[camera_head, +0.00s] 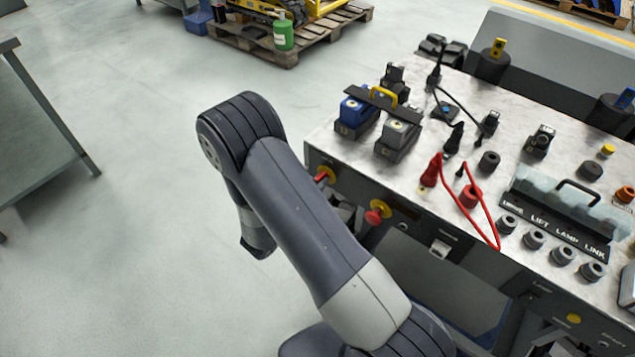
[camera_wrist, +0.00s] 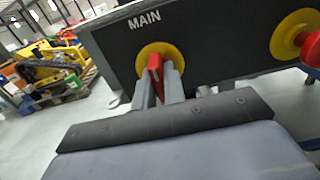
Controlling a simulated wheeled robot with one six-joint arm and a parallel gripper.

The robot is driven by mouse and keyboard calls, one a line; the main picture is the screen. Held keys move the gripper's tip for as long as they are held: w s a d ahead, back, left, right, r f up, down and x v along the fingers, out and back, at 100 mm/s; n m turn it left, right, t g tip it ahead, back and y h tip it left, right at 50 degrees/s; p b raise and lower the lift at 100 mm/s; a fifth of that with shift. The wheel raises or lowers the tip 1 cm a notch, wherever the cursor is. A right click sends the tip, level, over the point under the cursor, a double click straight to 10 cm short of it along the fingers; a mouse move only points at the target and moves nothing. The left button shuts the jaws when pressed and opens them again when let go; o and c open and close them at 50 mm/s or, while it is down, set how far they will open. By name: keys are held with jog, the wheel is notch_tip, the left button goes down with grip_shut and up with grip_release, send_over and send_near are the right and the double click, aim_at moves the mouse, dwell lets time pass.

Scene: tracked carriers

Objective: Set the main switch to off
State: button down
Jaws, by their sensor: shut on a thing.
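The main switch (camera_wrist: 154,67) is a red handle on a round yellow plate, below the white word MAIN on a dark front panel in the wrist view. Its handle stands close to upright, slightly tilted. It also shows in the head view as a red and yellow knob (camera_head: 322,176) at the panel's left end, beside my arm. My gripper (camera_wrist: 158,82) has its two grey fingers on either side of the red handle and is shut on it. In the head view the fingers are mostly hidden by my arm.
A red knob on a yellow plate (camera_wrist: 300,40) sits right of the switch, also in the head view (camera_head: 377,212). The console top (camera_head: 335,140) carries connectors, a red cable (camera_head: 485,215) and several round knobs. A pallet (camera_head: 265,42) stands behind.

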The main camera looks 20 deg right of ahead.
jog(key=shift+f, duration=0.1)
jog(key=c, duration=1.5)
grip_release()
jog(key=v, duration=1.1)
jog(key=shift+w, duration=0.1)
jog(key=x, duration=1.1)
